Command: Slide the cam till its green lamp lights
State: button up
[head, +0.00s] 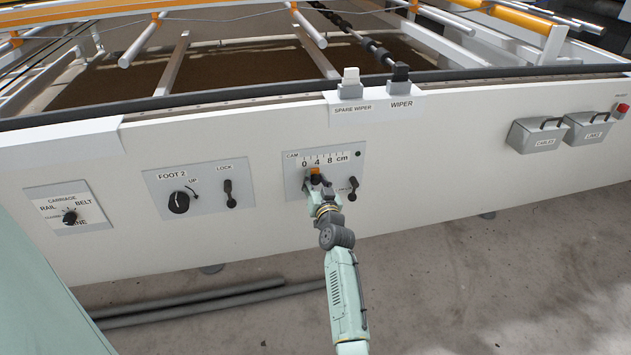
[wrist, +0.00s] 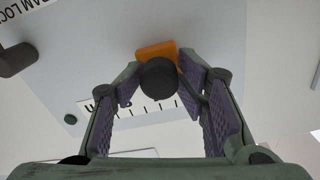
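The cam (head: 315,171) is an orange slider block with a black round knob, under a white scale marked 0, 4, 8 cm on a grey panel. Its orange block stands close to the 4 mark. The cam's lamp (head: 358,153) is dark green and looks unlit; it also shows in the wrist view (wrist: 71,119). My gripper (head: 317,184) is at the panel. In the wrist view my gripper (wrist: 159,72) has one finger on each side of the black knob, tips close against it. The cam (wrist: 155,50) is partly hidden by the fingers.
The lock lever (head: 352,188) stands just right of my gripper and also shows in the wrist view (wrist: 15,60). Left are another lock lever (head: 230,193) and the FOOT 2 knob (head: 179,202).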

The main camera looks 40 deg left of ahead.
jog(key=shift+o, duration=1.2)
jog(key=shift+s+a+r, duration=0.1)
jog(key=shift+a+r, duration=0.1)
jog(key=shift+a, duration=0.15)
jog(key=shift+d+f, duration=0.1)
jog(key=shift+d, duration=0.15)
notch_tip(320, 180, up, 10)
jog(key=shift+r, duration=0.1)
